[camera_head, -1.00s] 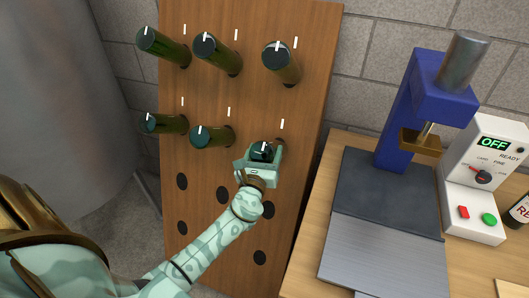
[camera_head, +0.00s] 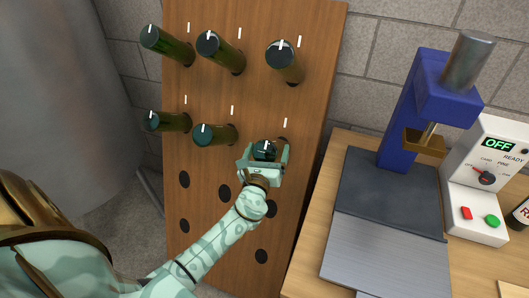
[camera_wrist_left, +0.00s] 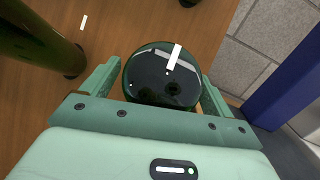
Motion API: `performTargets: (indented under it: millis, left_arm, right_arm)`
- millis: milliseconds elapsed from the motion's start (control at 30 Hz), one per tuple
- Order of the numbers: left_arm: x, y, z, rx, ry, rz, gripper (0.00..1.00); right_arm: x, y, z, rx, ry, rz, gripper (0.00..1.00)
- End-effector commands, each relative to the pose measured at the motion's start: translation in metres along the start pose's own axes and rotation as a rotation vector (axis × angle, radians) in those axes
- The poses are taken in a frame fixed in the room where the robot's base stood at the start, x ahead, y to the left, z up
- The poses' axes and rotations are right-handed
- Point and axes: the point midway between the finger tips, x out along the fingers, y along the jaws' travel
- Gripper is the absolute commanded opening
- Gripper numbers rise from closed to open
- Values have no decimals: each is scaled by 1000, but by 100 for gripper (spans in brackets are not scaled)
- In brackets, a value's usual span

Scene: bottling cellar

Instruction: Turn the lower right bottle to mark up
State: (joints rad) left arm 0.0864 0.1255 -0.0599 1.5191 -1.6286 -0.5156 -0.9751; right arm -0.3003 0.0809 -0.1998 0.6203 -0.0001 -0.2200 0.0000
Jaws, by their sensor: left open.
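The lower right bottle (camera_head: 264,153) sticks out of the wooden rack board, its dark round base facing me. My left gripper (camera_head: 264,150) is open, with one finger on each side of this bottle. In the left wrist view the bottle base (camera_wrist_left: 150,85) sits between the two fingers (camera_wrist_left: 161,88), with a gap visible at the right finger; contact on the left is hard to tell. The white mark on the base (camera_wrist_left: 174,57) lies near its upper edge, tilted slightly right. A white line (camera_head: 285,123) is on the board above the bottle. My right gripper is out of view.
The wooden board (camera_head: 215,255) holds several other green bottles, the nearest being the lower middle one (camera_head: 215,135), left of my gripper. Empty holes lie below. A bench with a blue press (camera_head: 410,110) and a white control box (camera_head: 475,205) stands to the right.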

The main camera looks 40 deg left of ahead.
Motion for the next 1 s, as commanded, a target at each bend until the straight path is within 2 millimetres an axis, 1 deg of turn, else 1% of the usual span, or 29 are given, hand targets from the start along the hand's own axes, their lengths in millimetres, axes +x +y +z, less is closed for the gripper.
performTargets:
  millis: [67,167,500,600,700,800,1000]
  left_arm:
    - [-6,0,0,0,1,-1,87]
    - [-23,0,0,0,2,0,87]
    - [-115,0,-2,0,5,0,87]
    - [-136,0,-2,1,3,0,87]
    - [-150,0,-2,1,3,0,87]
    - [-159,0,-1,0,3,0,87]
    - [-163,0,0,0,1,0,87]
  right_arm:
    - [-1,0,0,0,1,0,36]
    - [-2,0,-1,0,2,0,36]
    - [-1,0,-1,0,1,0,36]
    - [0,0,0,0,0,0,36]
    - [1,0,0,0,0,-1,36]
    - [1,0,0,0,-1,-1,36]
    - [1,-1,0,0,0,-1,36]
